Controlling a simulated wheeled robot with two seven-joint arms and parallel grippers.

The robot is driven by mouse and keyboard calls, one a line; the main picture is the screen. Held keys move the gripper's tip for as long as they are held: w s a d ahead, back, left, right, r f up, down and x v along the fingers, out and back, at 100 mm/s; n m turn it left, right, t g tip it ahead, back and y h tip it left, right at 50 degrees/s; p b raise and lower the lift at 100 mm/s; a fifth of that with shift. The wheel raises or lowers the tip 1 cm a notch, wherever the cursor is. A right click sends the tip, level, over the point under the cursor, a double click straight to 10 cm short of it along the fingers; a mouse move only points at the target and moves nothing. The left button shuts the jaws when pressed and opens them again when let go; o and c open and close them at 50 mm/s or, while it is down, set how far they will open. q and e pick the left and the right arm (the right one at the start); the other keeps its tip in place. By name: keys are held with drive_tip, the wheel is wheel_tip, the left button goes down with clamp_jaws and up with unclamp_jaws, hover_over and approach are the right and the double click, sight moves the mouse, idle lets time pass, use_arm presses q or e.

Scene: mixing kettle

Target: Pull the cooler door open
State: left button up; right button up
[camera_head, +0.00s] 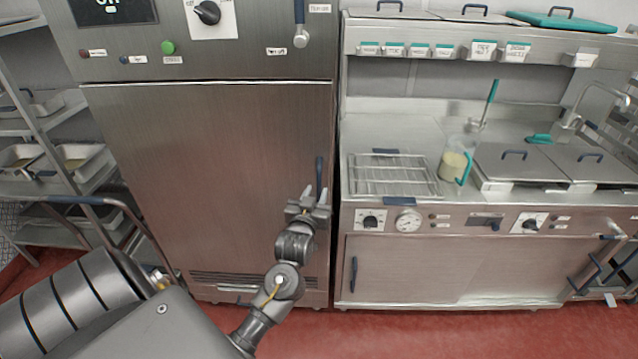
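The cooler door (205,170) is a large brushed steel panel on the left, under a control panel, and it looks closed. Its dark blue upright handle (319,172) is near the right edge of the door. My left gripper (314,200) is at the lower part of this handle, with its fingers around or right in front of it. I cannot tell whether the fingers are apart or pressing on the handle. My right gripper is not in view.
A steel counter (400,137) to the right carries a wire rack (390,175), a jug (455,163) and lidded pans. A shelf cart (75,200) with trays stands at the left. Red floor (440,332) is clear in front.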

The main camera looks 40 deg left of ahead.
sight(319, 187)
use_arm(q)
drive_tip(key=shift+p+x, duration=0.35)
drive_tip(key=shift+x, duration=1.75)
drive_tip(key=shift+c, duration=0.2)
clamp_jaws()
